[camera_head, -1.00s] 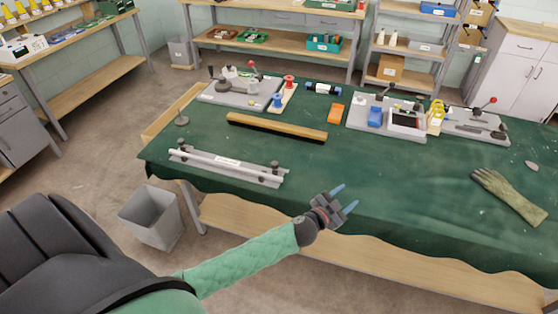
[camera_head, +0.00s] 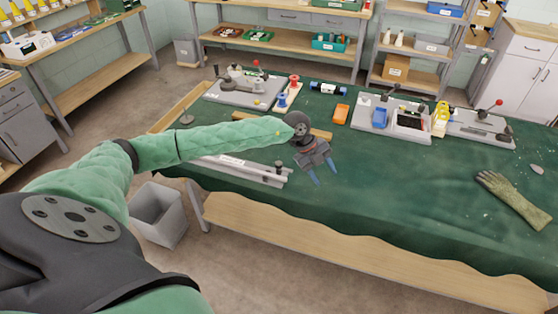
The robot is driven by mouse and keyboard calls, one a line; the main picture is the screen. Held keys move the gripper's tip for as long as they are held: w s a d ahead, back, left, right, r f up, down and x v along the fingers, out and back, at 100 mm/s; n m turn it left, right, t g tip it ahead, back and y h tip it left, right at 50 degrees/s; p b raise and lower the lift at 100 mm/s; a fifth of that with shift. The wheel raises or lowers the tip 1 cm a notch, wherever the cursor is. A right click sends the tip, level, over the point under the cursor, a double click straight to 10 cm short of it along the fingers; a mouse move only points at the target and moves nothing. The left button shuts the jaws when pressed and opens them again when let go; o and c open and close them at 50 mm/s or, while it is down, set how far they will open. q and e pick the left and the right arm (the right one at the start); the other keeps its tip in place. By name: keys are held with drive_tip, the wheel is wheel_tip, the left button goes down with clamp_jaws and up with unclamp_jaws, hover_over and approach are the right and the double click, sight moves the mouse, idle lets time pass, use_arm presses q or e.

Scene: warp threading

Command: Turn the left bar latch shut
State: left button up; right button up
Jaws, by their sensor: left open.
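A light metal bar (camera_head: 245,170) with a white label lies along the near left edge of the green-covered table. A dark knob (camera_head: 279,165) stands at the bar's right end. The left end of the bar and its latch are hidden behind my left arm. My left gripper (camera_head: 323,176) is open and empty, just right of the bar's right end, with its blue fingertips pointing down toward the front of the table. It appears apart from the bar. My right gripper is not in view.
A wooden beam (camera_head: 322,134) lies behind the gripper, partly hidden by my arm. Fixture plates, an orange block (camera_head: 341,114) and a blue block stand along the back. A glove (camera_head: 512,199) lies at the right. The table's middle right is clear. A grey bin (camera_head: 158,214) stands on the floor.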

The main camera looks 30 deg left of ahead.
sight(279, 163)
use_arm(q)
drive_tip(key=a+n+y, duration=0.1)
drive_tip(key=a+y, duration=0.1)
drive_tip(key=a, duration=0.4)
drive_tip(key=w+a+r+y, duration=0.1)
drive_tip(key=a+y, duration=0.1)
drive_tip(key=a, duration=0.4)
drive_tip(key=w+a+n+g+y, duration=0.1)
drive_tip(key=a+y, duration=0.1)
drive_tip(key=a, duration=0.4)
drive_tip(key=shift+a+r+n, duration=0.15)
drive_tip(key=shift+r+n, duration=0.15)
drive_tip(key=shift+r, duration=0.1)
drive_tip(key=shift+a+f, duration=0.15)
wheel_tip(279, 163, down, 8)
drive_tip(key=p, duration=0.3)
drive_tip(key=shift+r+p, duration=0.25)
drive_tip(key=shift+p, duration=0.1)
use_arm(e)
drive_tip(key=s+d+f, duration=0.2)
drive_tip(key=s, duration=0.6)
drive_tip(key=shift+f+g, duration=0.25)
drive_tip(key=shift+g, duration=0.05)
use_arm(q)
drive_tip(key=shift+c, duration=0.2)
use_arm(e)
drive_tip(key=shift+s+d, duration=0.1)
